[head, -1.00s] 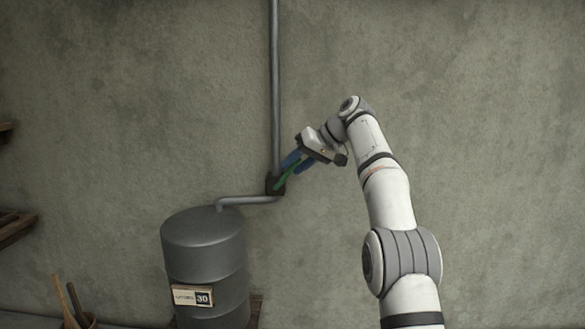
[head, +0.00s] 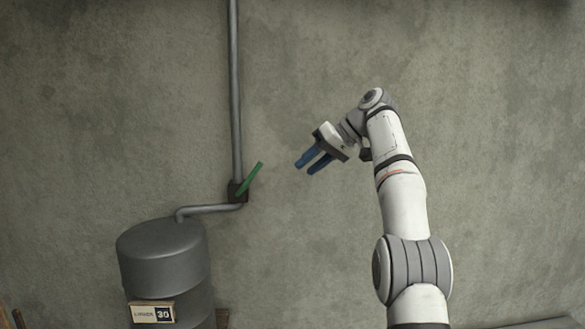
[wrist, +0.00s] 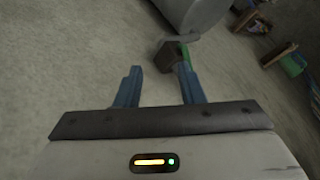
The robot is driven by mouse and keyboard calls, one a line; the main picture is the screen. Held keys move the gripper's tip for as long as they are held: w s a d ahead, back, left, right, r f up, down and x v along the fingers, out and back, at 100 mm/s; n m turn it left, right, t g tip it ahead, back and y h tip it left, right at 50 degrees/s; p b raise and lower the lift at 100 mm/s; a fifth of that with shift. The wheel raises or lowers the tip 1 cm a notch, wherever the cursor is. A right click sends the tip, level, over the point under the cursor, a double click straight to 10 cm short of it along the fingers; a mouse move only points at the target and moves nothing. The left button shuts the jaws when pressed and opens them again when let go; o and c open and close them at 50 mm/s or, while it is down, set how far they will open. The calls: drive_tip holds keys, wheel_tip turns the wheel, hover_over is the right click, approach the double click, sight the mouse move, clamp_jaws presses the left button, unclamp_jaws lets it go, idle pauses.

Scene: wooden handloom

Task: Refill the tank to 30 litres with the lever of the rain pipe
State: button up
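The green lever (head: 250,178) sits on a dark valve block (head: 237,192) at the foot of the grey rain pipe (head: 235,90). It points up and to the right. A bent spout (head: 210,208) runs left from the valve to the grey tank (head: 163,252). The plate (head: 152,313) on the tank reads 30. My gripper (head: 307,166) is open and empty, to the right of the lever and apart from it. In the wrist view, my gripper (wrist: 158,84) has its blue fingers spread, with the valve block (wrist: 168,56) and lever (wrist: 184,56) beyond the right finger.
The wall (head: 480,120) is bare around my arm. In the wrist view, a wooden shelf (wrist: 280,52) with a green-blue container (wrist: 293,65) stands at the upper right. Wooden handles (head: 17,318) show at the lower left edge.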

drive_tip(key=shift+s+d, duration=0.1)
drive_tip(key=shift+d, duration=0.25)
drive_tip(key=shift+c, duration=0.2)
